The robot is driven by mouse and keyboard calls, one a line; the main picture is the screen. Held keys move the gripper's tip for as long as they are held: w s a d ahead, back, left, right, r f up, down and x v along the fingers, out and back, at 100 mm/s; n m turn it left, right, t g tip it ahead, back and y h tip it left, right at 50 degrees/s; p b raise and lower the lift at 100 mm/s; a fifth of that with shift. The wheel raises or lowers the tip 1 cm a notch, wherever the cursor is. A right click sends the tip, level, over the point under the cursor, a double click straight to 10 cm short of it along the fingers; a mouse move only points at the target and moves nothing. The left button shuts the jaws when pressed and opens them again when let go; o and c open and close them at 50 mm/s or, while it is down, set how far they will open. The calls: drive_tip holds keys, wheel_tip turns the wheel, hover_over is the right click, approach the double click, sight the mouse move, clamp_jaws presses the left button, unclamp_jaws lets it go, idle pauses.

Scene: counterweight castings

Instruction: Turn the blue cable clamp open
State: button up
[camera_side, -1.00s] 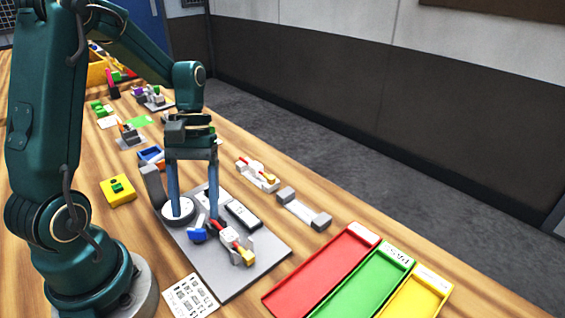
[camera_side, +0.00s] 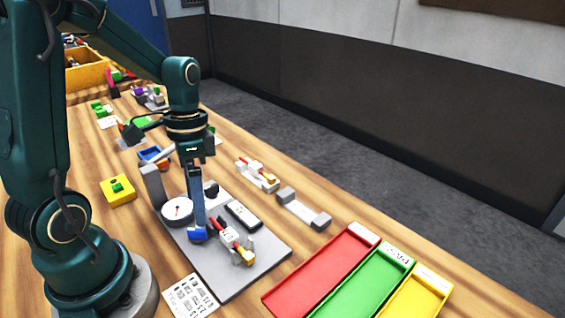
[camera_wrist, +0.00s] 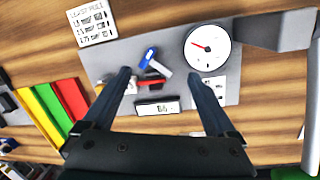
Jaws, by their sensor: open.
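The blue cable clamp (camera_side: 197,235) is a small blue lever on the grey plate (camera_side: 245,277). In the wrist view the blue part (camera_wrist: 148,57) points up-left, with a pale grey arm running down-right from it. My gripper (camera_side: 197,224) is over the plate, its fingers lined up one behind the other, and it partly hides the clamp in the side view. In the wrist view my gripper (camera_wrist: 158,75) is open and empty, one finger on each side of the clamp. I cannot tell whether either finger touches it.
A red-handled piece with a yellow end (camera_side: 245,257) sits close beside the clamp. A white dial (camera_side: 177,211) and a small display block (camera_side: 243,216) share the plate. Red (camera_side: 322,270), green and yellow trays lie at the right. A printed card (camera_side: 190,297) lies in front.

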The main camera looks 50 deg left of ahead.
drive_tip(key=m, duration=0.4)
drive_tip(key=shift+d+r+m+t+y, duration=0.3)
drive_tip(key=shift+d+t+y, duration=0.05)
drive_tip(key=shift+t+y, duration=0.05)
drive_tip(key=shift+s+d+r+m+t, duration=0.1)
drive_tip(key=shift+d+r+m+t, duration=0.1)
drive_tip(key=shift+d+m+t, duration=0.25)
drive_tip(key=shift+f, duration=2.45)
